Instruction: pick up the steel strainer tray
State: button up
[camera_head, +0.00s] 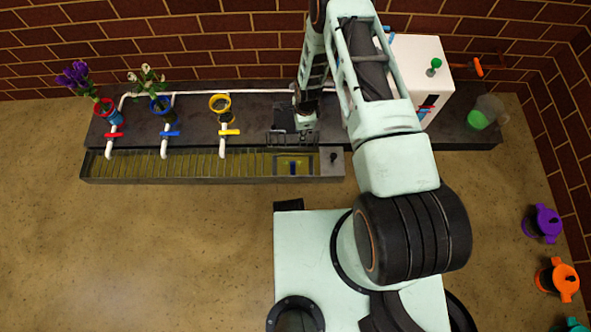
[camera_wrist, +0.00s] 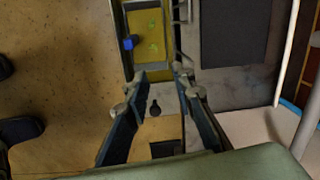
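The steel strainer tray (camera_head: 312,164) appears to be the framed rectangular piece at the right end of the long trough, with a small blue piece showing in it. In the wrist view, its grey rim (camera_wrist: 152,67) frames a yellowish area with green marks, and the blue piece is at its left side. My gripper (camera_head: 290,138) is over the back edge of the trough, just behind the tray. In the wrist view, the two fingers of my gripper (camera_wrist: 159,75) are apart, with their tips by the rim's near end. I cannot tell whether they touch it.
The trough (camera_head: 130,167) runs along the front of a dark counter. Purple flowers (camera_head: 75,78), white flowers (camera_head: 146,80) and a yellow ring (camera_head: 220,104) stand behind white taps. A white box (camera_head: 424,62) and a green-filled jar (camera_head: 482,114) are at right. A dark knob (camera_wrist: 154,107) lies near the fingers.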

jog(key=m+b, duration=0.1)
jog(key=m, duration=0.1)
send_near(293, 166)
jog(key=w+d+f, duration=0.1)
jog(key=w+f, duration=0.1)
jog(key=shift+g+y, duration=0.4)
jog(key=shift+s+a+f+b, duration=0.1)
jog(key=shift+a+f+b, duration=0.15)
jog(key=shift+f+b, duration=1.05)
jog(key=shift+w+a+f+b, duration=0.1)
jog(key=shift+a+f+b, duration=0.2)
jog(key=shift+f, duration=1.95)
jog(key=shift+s+a+f+b, duration=0.1)
jog(key=shift+a+f+b, duration=0.15)
jog(key=shift+f+b, duration=1.05)
jog(key=shift+f+p, duration=0.45)
jog(key=shift+p, duration=0.1)
grip_shut()
